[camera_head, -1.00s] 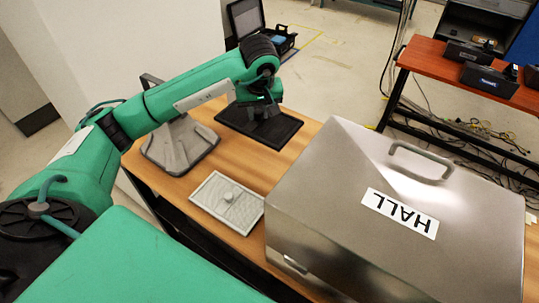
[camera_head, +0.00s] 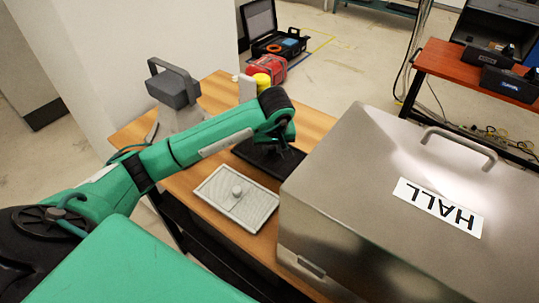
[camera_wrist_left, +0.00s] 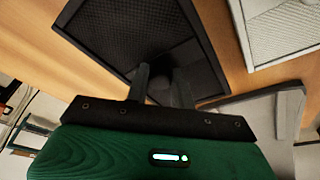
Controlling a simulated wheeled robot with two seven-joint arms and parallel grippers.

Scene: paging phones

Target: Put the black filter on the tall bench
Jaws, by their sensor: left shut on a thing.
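The black filter (camera_head: 268,158), a flat dark framed panel with a mesh face, is at the wooden table (camera_head: 215,95), beyond the pale filter and left of the metal case. My left gripper (camera_head: 282,140) is shut on it from above, and the arm hides part of it. In the left wrist view the black filter (camera_wrist_left: 95,30) fills the top left, with the fingers of my left gripper (camera_wrist_left: 163,85) closed at its knob. Whether it touches the tabletop, I cannot tell. An orange-topped bench (camera_head: 440,62) stands at the far right. My right gripper is not in view.
A pale filter with a knob (camera_head: 215,188) lies close in front. The large HALL case (camera_head: 350,170) fills the table's right side. A grey handled device (camera_head: 175,90), a yellow item (camera_head: 262,80) and a red bag (camera_head: 272,68) stand beyond. Black boxes (camera_head: 508,84) sit on the orange-topped bench.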

